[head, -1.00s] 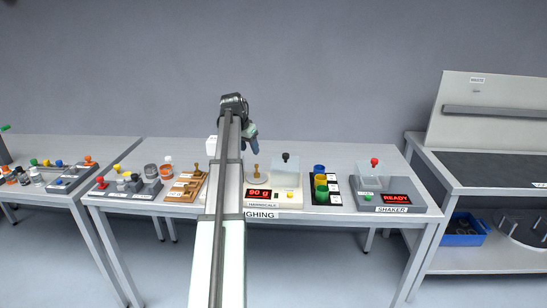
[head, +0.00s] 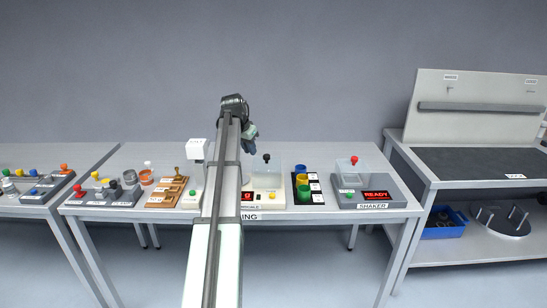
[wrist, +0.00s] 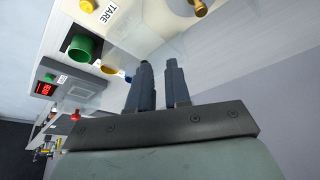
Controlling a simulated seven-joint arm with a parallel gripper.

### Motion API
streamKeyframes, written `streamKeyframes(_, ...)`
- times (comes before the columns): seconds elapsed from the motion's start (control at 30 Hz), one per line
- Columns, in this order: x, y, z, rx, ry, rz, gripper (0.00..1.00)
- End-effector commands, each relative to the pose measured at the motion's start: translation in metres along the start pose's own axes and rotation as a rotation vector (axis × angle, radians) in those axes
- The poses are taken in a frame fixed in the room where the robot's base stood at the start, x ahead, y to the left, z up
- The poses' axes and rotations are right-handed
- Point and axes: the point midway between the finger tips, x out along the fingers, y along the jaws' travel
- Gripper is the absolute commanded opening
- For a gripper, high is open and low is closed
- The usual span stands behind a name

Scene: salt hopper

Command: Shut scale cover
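The scale (head: 270,201) stands mid-table, its left part and pan hidden behind my arm in the head view. Its clear cover (head: 270,176) with a black knob (head: 267,158) is on the right part of the scale. My gripper (head: 250,132) is raised above and behind the scale's left side. In the wrist view my gripper (wrist: 159,65) has two dark fingers a small gap apart, with nothing seen between them. A clear panel shows beyond the fingertips; I cannot tell if they touch it. A brass piece (wrist: 200,8) is at the top.
Right of the scale is a black rack with coloured cups (head: 303,181), then the shaker (head: 375,194) with a red knob and READY display. Left of my arm are a white device (head: 198,150) and a wooden block (head: 166,192). A second bench (head: 470,160) is at the right.

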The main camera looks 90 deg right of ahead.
Motion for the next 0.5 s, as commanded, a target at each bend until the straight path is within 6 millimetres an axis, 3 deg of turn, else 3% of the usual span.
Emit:
streamKeyframes(0.03, 0.004, 0.025, -0.014, 0.033, 0.002, 0.013, 0.13)
streamKeyframes(0.17, 0.013, 0.082, -0.043, 0.106, 0.005, 0.041, 0.0)
streamKeyframes(0.3, 0.019, 0.143, -0.066, 0.183, 0.004, 0.06, 0.0)
streamKeyframes(0.5, 0.024, 0.205, -0.084, 0.279, -0.025, 0.02, 0.0)
